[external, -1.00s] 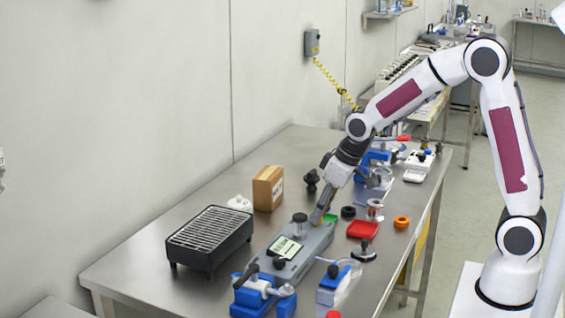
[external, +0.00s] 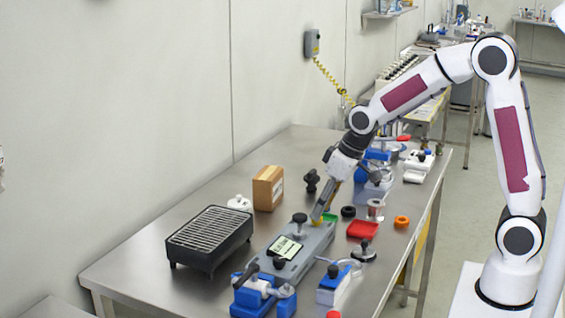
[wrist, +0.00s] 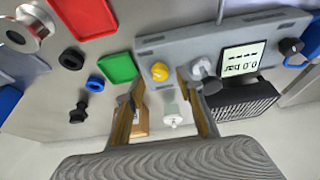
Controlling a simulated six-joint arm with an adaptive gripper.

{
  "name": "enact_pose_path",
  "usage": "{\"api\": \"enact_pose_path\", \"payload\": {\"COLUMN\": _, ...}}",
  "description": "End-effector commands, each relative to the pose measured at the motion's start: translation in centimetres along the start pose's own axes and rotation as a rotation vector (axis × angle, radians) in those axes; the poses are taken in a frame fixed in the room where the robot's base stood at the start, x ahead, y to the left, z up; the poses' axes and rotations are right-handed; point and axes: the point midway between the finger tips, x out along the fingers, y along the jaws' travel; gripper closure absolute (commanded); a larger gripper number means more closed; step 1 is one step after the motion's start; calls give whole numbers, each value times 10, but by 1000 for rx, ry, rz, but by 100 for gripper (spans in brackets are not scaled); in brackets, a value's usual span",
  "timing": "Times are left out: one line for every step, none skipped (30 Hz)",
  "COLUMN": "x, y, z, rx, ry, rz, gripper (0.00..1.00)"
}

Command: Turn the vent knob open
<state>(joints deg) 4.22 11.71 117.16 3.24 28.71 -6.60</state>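The grey panel device (external: 315,240) lies on the table, with a lit display (external: 285,248) that reads 0.0 bar in the wrist view (wrist: 240,60). A yellow round knob (wrist: 160,71) sits near one end of the panel, and a grey knob (wrist: 202,68) stands between it and the display. I cannot tell from labels which knob is the vent. My gripper (external: 317,216) is tilted down at the panel's far end. In the wrist view my gripper (wrist: 158,86) is open, with the yellow knob just beyond the gap between its fingertips. The right fingertip is close to the grey knob.
A red tray (external: 362,230), a green tray (wrist: 117,68) and an orange ring (external: 401,222) lie near the gripper. Blue clamps (external: 262,298) stand at the near end.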

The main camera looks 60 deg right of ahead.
Motion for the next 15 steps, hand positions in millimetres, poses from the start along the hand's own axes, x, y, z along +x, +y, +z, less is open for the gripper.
{"api": "enact_pose_path", "payload": {"x": -6, "y": 0, "z": -1, "rx": 0, "ry": 2, "rz": 0, "gripper": 63}}
{"api": "enact_pose_path", "payload": {"x": -9, "y": 0, "z": 0, "rx": 0, "ry": 2, "rz": 0, "gripper": 63}}
{"api": "enact_pose_path", "payload": {"x": -14, "y": 0, "z": 0, "rx": 0, "ry": 3, "rz": 0, "gripper": 63}}
{"api": "enact_pose_path", "payload": {"x": -18, "y": 0, "z": -1, "rx": 0, "ry": 4, "rz": 0, "gripper": 63}}
{"api": "enact_pose_path", "payload": {"x": -22, "y": 0, "z": -1, "rx": 0, "ry": 3, "rz": 0, "gripper": 63}}
{"api": "enact_pose_path", "payload": {"x": -26, "y": 0, "z": -1, "rx": 0, "ry": 3, "rz": 0, "gripper": 63}}
{"api": "enact_pose_path", "payload": {"x": -30, "y": 0, "z": -1, "rx": 0, "ry": 3, "rz": 0, "gripper": 63}}
{"api": "enact_pose_path", "payload": {"x": -34, "y": 0, "z": 0, "rx": 0, "ry": 2, "rz": 0, "gripper": 63}}
{"api": "enact_pose_path", "payload": {"x": -39, "y": 0, "z": 0, "rx": 0, "ry": 3, "rz": 0, "gripper": 63}}
{"api": "enact_pose_path", "payload": {"x": -43, "y": 0, "z": 0, "rx": 0, "ry": 2, "rz": 0, "gripper": 63}}
{"api": "enact_pose_path", "payload": {"x": -47, "y": 0, "z": 0, "rx": 0, "ry": 2, "rz": 0, "gripper": 63}}
{"api": "enact_pose_path", "payload": {"x": -53, "y": 0, "z": -1, "rx": 0, "ry": 3, "rz": 0, "gripper": 63}}
{"api": "enact_pose_path", "payload": {"x": -57, "y": 0, "z": -1, "rx": 0, "ry": 3, "rz": 0, "gripper": 63}}
{"api": "enact_pose_path", "payload": {"x": -61, "y": 0, "z": -1, "rx": 0, "ry": 2, "rz": 0, "gripper": 63}}
{"api": "enact_pose_path", "payload": {"x": -66, "y": 0, "z": -1, "rx": 0, "ry": 4, "rz": 1, "gripper": 63}}
